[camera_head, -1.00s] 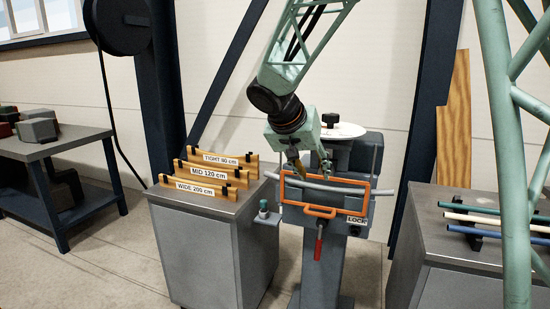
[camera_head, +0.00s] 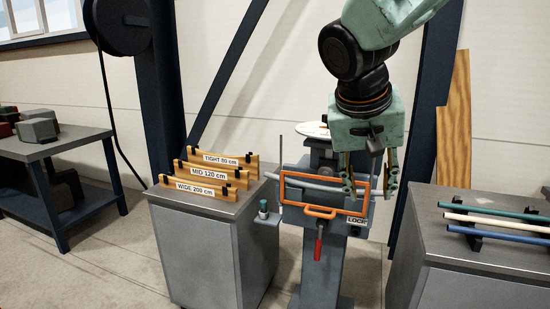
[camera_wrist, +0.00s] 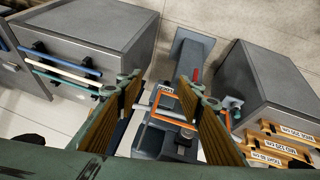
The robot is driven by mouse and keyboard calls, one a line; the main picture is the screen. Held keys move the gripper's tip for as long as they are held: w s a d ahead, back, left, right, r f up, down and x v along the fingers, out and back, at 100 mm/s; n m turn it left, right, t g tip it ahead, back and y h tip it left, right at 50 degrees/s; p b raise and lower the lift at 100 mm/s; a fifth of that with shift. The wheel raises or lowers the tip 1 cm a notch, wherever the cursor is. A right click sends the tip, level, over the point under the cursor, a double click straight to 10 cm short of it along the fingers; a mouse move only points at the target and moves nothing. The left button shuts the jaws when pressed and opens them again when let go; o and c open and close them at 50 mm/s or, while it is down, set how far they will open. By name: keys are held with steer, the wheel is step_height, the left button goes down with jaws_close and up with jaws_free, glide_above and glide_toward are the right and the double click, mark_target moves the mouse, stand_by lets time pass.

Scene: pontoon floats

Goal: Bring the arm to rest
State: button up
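My gripper (camera_head: 369,188) points down in front of the right part of a grey machine (camera_head: 320,262) in the head view. Its two fingers are spread, and no object shows between them. In the wrist view my gripper (camera_wrist: 160,88) is also open, with the machine (camera_wrist: 189,70) below and beyond the fingers. The machine has an orange frame (camera_head: 308,209), a red-handled lever (camera_head: 319,245) and a "LOCK" label. A grey tube (camera_head: 310,186) lies across it behind the frame; its right part is hidden by the frame and my gripper.
A left cabinet (camera_head: 205,245) carries yellow templates (camera_head: 190,190) marked TIGHT, MID and WIDE. A right cabinet (camera_head: 465,280) holds green, white and blue tubes (camera_head: 490,217). A workbench (camera_head: 60,145) stands far left. A dark post (camera_head: 425,110) rises behind my arm.

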steer(key=s+f+n+y, duration=0.1)
steer(key=s, duration=1.5)
steer(key=s+f+n+y, duration=0.1)
steer(key=s+f+y, duration=0.1)
steer(key=s, duration=1.3)
steer(key=shift+s+f+n+g, duration=0.25)
steer(key=shift+s+n+g, duration=0.05)
steer(key=shift+s+n, duration=0.1)
